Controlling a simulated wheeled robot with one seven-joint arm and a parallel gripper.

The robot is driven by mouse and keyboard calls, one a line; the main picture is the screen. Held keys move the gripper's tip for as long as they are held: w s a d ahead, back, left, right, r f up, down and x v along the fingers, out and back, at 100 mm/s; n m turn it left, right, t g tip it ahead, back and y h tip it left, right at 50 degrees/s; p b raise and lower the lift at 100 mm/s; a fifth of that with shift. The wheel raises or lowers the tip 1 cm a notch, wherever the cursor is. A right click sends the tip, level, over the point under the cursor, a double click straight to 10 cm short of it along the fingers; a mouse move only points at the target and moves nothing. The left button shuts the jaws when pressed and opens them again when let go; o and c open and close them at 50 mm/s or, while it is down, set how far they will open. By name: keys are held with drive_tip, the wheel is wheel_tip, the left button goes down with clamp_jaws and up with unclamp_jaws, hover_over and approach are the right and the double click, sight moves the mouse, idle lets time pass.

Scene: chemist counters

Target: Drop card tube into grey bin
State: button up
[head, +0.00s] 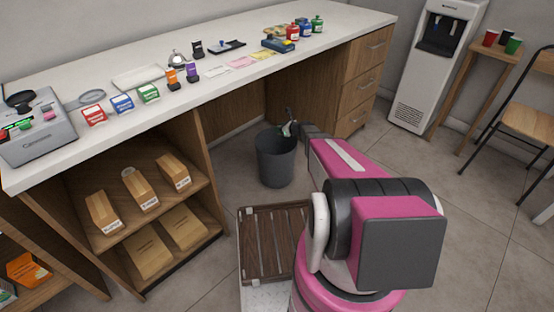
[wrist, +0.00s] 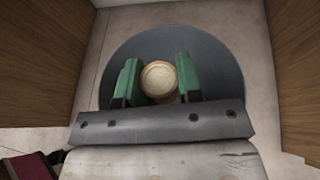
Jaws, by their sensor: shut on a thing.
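The grey bin (head: 276,163) stands on the floor beside the open knee space under the counter. My gripper (head: 289,128) is above the bin's mouth in the head view. In the wrist view, my gripper (wrist: 158,77) has its two green fingers closed on the sides of the card tube (wrist: 159,81). The tube is seen end-on as a pale tan disc with a brown rim. The grey bin (wrist: 220,62) shows as a dark round shape behind the fingers and tube. The tube's far end is hidden.
The white counter (head: 224,83) runs behind the bin, with wooden drawers (head: 362,80) to the right. A shelf unit with brown boxes (head: 138,187) is at left. A slatted brown wooden piece (head: 270,240) is in front of the bin.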

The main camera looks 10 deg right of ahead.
drive_tip(key=shift+w+f, duration=0.35)
drive_tip(key=shift+f, duration=3.25)
drive_tip(key=o, duration=1)
drive_tip(key=shift+c, duration=0.2)
drive_tip(key=v, duration=1.1)
drive_tip(key=shift+a, duration=0.15)
